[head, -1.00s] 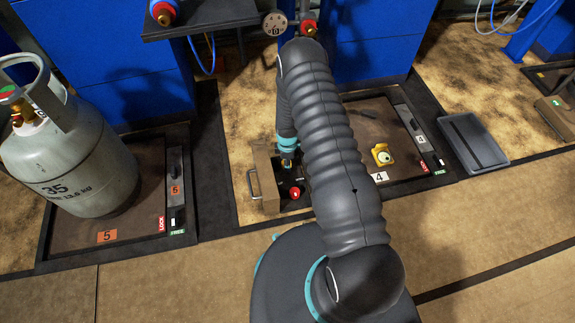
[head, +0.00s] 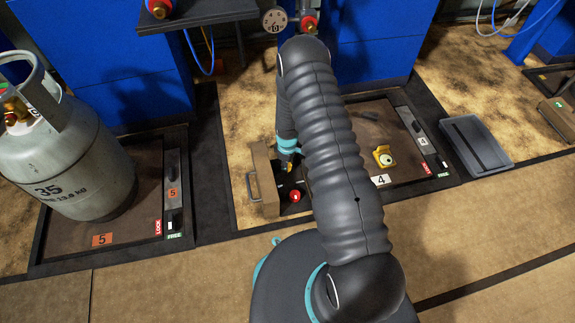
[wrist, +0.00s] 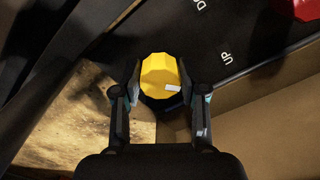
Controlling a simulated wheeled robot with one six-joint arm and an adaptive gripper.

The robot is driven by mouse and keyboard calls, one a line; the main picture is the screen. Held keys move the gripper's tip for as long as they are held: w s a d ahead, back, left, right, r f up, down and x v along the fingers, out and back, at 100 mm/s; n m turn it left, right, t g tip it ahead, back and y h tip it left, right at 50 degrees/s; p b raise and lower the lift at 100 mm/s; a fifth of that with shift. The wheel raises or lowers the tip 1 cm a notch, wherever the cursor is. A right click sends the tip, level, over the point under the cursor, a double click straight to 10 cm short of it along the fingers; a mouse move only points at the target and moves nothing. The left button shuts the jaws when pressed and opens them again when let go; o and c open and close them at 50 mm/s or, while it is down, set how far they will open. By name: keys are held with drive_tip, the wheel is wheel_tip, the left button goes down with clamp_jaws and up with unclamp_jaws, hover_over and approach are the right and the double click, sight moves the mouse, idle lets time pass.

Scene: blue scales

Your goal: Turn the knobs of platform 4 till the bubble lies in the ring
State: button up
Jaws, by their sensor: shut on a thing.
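Platform 4 (head: 408,166), a dark plate with a white label "4", lies partly behind my arm in the head view. A yellow bubble level (head: 379,152) sits on it; its round vial is too small to tell where the bubble lies against the ring. A faceted yellow knob (wrist: 160,70) with a white mark is between the fingers of my gripper (wrist: 163,88), which is shut on it. In the head view my gripper (head: 287,158) is mostly hidden by my arm. A red knob (head: 294,196) is beside it, also at the wrist view's top right (wrist: 295,8).
The words "UP" and "DO..." show on the dark panel (wrist: 205,45). A tan box with a handle (head: 262,178) is left of the knobs. A grey gas cylinder (head: 75,165) stands on platform 5 (head: 130,225). A grey tray (head: 476,145) lies to the right.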

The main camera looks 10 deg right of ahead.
drive_tip(key=o, duration=1.1)
drive_tip(key=shift+o, duration=0.2)
wheel_tip(320, 180, up, 12)
idle(0.3)
